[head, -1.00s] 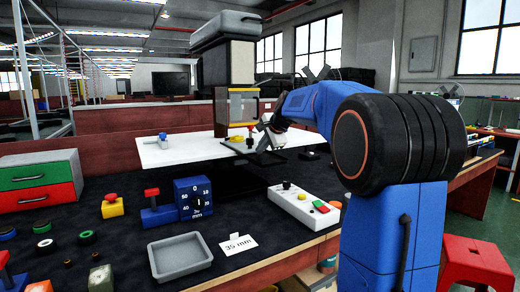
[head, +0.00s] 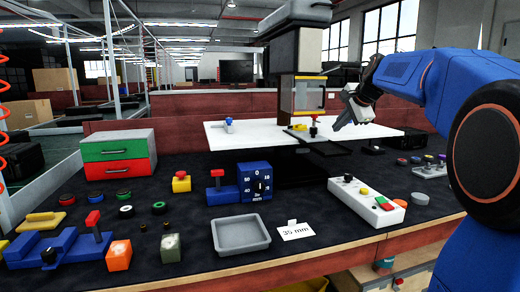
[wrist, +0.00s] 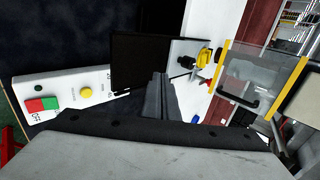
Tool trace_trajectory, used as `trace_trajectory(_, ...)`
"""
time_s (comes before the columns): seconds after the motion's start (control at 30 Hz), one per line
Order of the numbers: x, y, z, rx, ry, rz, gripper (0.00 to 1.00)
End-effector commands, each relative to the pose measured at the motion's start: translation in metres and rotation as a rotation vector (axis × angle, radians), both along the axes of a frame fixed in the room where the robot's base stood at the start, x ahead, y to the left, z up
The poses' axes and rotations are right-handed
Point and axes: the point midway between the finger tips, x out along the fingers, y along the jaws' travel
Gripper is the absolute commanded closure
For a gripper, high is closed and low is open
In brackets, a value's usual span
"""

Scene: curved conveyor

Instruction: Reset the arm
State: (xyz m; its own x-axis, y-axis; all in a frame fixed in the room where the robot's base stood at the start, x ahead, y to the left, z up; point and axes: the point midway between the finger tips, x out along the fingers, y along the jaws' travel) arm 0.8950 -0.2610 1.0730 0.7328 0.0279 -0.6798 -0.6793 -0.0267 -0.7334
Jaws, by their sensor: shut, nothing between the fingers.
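My gripper (head: 342,115) is at the end of my blue arm, raised over the back right of the dark bench. It is shut and empty. In the wrist view its closed fingers (wrist: 160,97) point toward a dark plate (wrist: 138,62) at the edge of the white board. The fingers look apart from anything below, though the exact gap is hard to tell. My arm covers the right side of the head view.
A white control box (head: 366,201) with buttons stands in front of my gripper.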

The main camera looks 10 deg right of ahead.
Motion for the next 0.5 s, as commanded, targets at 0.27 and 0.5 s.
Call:
trace_trajectory(0.27, -0.043, 0.044, -0.024, -0.109, 0.045, 0.128, 1.0)
trace_trajectory(0.5, -0.128, 0.108, -0.079, -0.312, 0.124, 0.378, 1.0)
